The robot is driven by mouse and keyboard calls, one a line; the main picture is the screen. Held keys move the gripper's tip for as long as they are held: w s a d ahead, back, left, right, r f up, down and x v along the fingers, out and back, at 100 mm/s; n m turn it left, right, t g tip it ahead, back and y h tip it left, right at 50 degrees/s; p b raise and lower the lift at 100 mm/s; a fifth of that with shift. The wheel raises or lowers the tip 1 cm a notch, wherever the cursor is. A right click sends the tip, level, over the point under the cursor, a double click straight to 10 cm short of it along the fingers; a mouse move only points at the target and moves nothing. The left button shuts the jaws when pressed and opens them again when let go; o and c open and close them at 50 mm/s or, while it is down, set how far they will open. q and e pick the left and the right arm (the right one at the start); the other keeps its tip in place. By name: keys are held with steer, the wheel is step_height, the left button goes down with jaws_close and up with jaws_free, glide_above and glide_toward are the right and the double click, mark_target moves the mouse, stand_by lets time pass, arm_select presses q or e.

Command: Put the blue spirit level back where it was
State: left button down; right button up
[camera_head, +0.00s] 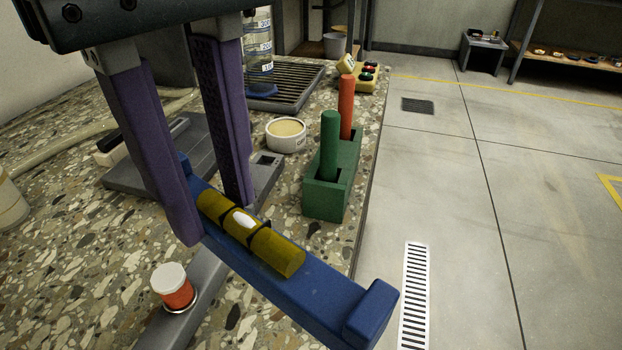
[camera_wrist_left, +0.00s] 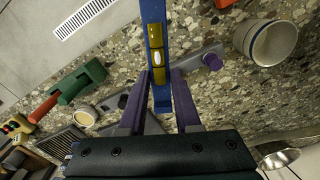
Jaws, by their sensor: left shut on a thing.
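The blue spirit level (camera_head: 325,297) is a long blue bar with a yellow vial and a raised block at its near right end. My left gripper (camera_head: 214,220), with purple fingers, is shut on it. The level slants across the picture above a grey bar (camera_head: 205,280) on the speckled worktop; the exact gap is hard to tell. In the left wrist view the level (camera_wrist_left: 152,12) runs up from between the fingers (camera_wrist_left: 160,88) of that gripper. My right gripper is not in view.
Open floor (camera_head: 480,200) lies right.

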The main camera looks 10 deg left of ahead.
arm_select(q)
step_height(320, 180, down, 11)
steer(key=shift+f+b, duration=0.1)
steer(key=shift+b, duration=0.9)
steer(key=shift+f+b, duration=0.5)
steer(key=shift+f, duration=1.55)
steer(key=shift+f, duration=0.15)
steer(key=c, duration=0.6)
jaws_free()
